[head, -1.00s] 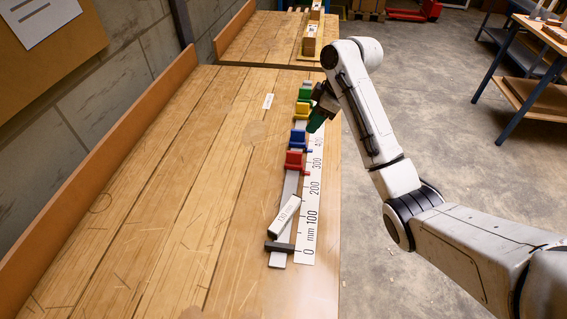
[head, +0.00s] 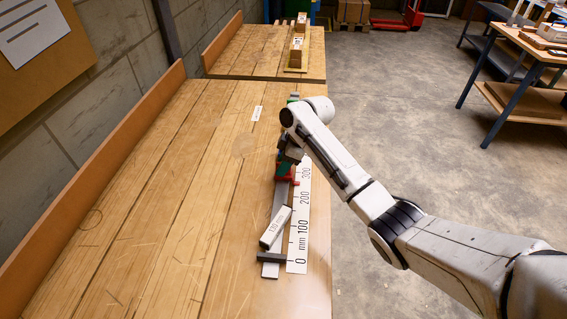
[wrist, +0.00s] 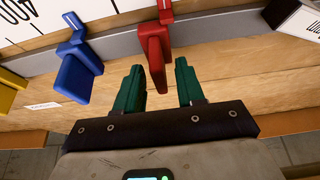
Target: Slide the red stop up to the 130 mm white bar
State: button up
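The red stop (head: 289,181) sits on the rail (head: 279,201) near the middle of the scale in the head view, partly hidden by my gripper (head: 283,167). In the wrist view, the red stop (wrist: 154,60) shows between the green fingers of my gripper (wrist: 159,66), nearer the left finger. The fingers are open, with a clear gap on the right side. The white bar marked 130 (head: 275,228) lies askew over the rail, between the red stop and the dark end block (head: 271,257). Its end shows at the wrist view's upper right (wrist: 290,17).
A blue stop (wrist: 78,72) and a yellow stop (wrist: 8,96) stand on the rail to the left in the wrist view. The white millimetre scale (head: 299,235) runs beside the rail. The bench (head: 150,220) left of the rail is mostly clear.

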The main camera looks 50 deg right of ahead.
grip_shut()
dwell(0.4)
